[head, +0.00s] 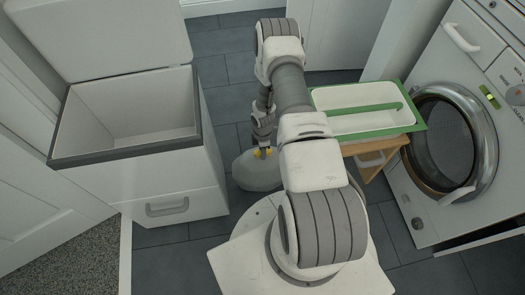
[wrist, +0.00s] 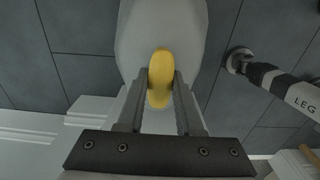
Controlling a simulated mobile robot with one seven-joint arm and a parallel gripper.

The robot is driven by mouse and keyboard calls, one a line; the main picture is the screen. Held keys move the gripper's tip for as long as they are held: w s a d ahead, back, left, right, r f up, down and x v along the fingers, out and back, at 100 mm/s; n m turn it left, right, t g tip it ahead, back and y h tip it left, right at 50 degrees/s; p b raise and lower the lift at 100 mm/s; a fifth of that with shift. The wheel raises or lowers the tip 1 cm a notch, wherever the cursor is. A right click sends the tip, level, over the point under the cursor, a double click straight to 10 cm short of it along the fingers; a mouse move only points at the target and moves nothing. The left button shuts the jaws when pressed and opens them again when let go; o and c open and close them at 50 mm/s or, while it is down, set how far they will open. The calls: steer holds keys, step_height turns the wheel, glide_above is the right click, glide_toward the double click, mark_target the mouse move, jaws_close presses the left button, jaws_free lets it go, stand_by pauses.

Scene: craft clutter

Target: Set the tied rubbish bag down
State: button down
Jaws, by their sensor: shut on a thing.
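The tied rubbish bag (head: 257,174) is a pale grey-white, rounded bag in the head view, just left of my arm and partly behind it. Its yellow tie (wrist: 160,79) shows at the top of the bag, which also fills the upper middle of the wrist view (wrist: 161,28). My gripper (head: 263,152) points down, with its fingers shut on the yellow tie; it also shows in the wrist view (wrist: 162,88). The bag hangs or rests below the fingers, low over the floor. I cannot tell whether its underside touches the tiles.
An open white bin cabinet (head: 193,178) with a grey rim stands at left, its visible inside empty. A white basin with a green rim (head: 417,119) sits on a wooden stand (head: 366,172) at right. A washing machine (head: 425,207) stands beyond. Dark tiled floor (head: 224,41) is clear behind.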

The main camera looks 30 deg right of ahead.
mark_target(263, 166)
steer(key=shift+w+f+b, duration=0.1)
steer(key=shift+f+b, duration=0.65)
steer(key=shift+f, duration=1.35)
steer(key=c, duration=0.6)
jaws_free()
steer(key=shift+o, duration=0.2)
